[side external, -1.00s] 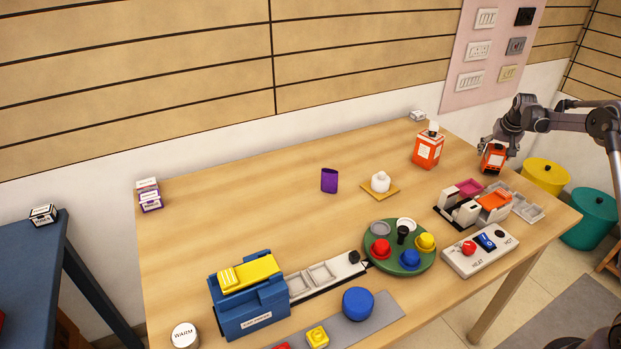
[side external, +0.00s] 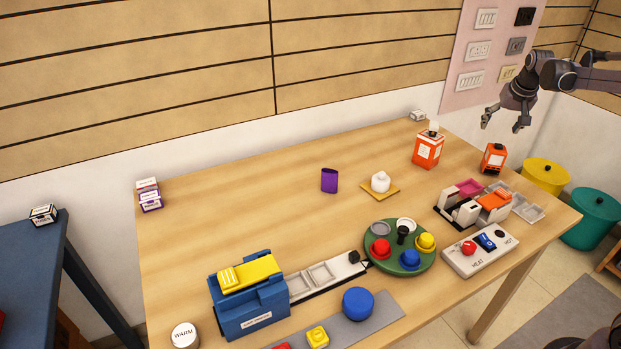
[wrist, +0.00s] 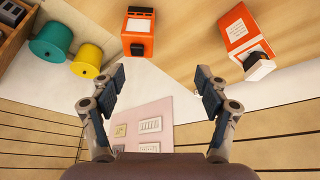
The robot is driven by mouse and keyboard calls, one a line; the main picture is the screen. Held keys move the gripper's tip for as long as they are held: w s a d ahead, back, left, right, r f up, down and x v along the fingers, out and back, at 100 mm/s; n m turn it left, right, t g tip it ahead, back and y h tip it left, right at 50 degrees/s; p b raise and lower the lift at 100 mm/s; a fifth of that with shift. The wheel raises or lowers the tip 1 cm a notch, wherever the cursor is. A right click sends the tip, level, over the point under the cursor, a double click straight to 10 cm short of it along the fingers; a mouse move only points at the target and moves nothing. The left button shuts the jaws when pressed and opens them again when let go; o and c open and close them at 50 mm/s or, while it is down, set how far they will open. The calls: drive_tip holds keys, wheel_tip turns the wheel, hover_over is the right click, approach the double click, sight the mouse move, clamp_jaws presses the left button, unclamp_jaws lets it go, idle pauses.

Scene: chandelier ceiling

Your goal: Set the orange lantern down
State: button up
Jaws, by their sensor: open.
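The orange lantern (side external: 493,159) stands upright on the tabletop near the table's right edge. It has a dark top and a pale front panel. It also shows in the wrist view (wrist: 138,33) near the top, beyond the fingertips and apart from them. My gripper (side external: 505,121) is open and empty, raised above the lantern in the side view. In the wrist view its two fingers (wrist: 160,88) are spread wide with nothing between them.
A taller orange bottle-like container (side external: 427,150) with a white cap stands left of the lantern. A tray of compartments (side external: 528,209) lies in front of it. Yellow (side external: 545,174) and teal (side external: 590,215) bins stand on the floor beyond the table edge.

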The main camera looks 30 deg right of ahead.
drive_tip(key=s+a+r+n+t+y, duration=0.1)
drive_tip(key=s+a+r+n, duration=0.15)
drive_tip(key=a, duration=0.85)
drive_tip(key=s+a+r+n+t, duration=0.1)
drive_tip(key=s+a+r, duration=0.3)
drive_tip(key=a, duration=0.8)
drive_tip(key=s+a+f+n+y, duration=0.1)
drive_tip(key=s+a+f+n, duration=0.1)
drive_tip(key=s+a, duration=0.5)
drive_tip(key=s+a+f+n+t+y, duration=0.1)
drive_tip(key=s+a+f, duration=0.3)
drive_tip(key=s+a, duration=0.4)
drive_tip(key=shift+a+n+t, duration=0.3)
drive_tip(key=shift+n, duration=0.55)
